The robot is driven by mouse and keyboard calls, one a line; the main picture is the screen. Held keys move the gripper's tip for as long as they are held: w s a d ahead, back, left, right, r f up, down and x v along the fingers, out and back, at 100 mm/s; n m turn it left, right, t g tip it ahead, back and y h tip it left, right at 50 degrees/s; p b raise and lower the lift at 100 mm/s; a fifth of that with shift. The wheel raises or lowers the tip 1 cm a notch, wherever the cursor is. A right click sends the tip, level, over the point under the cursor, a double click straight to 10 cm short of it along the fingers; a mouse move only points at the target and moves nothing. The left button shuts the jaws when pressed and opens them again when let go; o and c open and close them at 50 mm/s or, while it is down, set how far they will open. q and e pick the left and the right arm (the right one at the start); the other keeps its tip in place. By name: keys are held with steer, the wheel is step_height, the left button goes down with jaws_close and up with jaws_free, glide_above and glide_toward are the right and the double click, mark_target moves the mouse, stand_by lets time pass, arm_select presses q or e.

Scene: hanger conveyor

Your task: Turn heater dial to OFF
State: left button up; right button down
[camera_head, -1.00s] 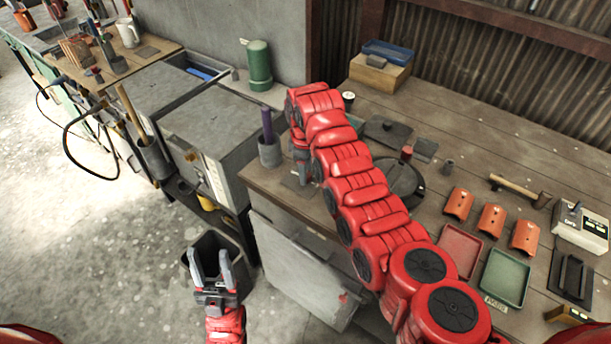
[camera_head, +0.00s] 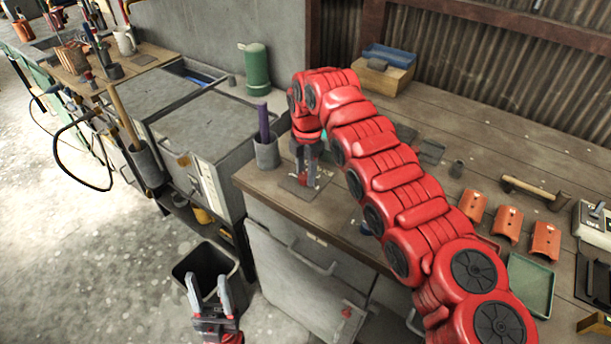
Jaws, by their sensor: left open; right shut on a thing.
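No dial marked OFF can be clearly made out. A grey cabinet (camera_head: 190,130) at the left has a pale front panel with small marks, too small to read. A grey box with a small lever (camera_head: 590,222) is partly in view at the right edge. My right gripper (camera_head: 305,182) points down at the bench's left end, shut on a small red piece (camera_head: 302,179) just over a dark square plate (camera_head: 305,181). Whether the piece touches the plate is unclear. My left gripper (camera_head: 207,290) is open and empty, low in front of the dark bin.
My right arm crosses the wooden bench (camera_head: 480,130) and hides part of it. A purple-handled tool stands in a grey cup (camera_head: 267,153) beside my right gripper. Orange tiles (camera_head: 508,222), a hammer (camera_head: 535,193) and a green tray (camera_head: 531,285) lie right. The bin (camera_head: 206,262) stands on the floor.

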steer(key=n, duration=0.2)
steer(key=shift+n, duration=1.9)
steer(key=shift+c, duration=2.1)
jaws_free()
steer(key=shift+w+r, duration=0.1)
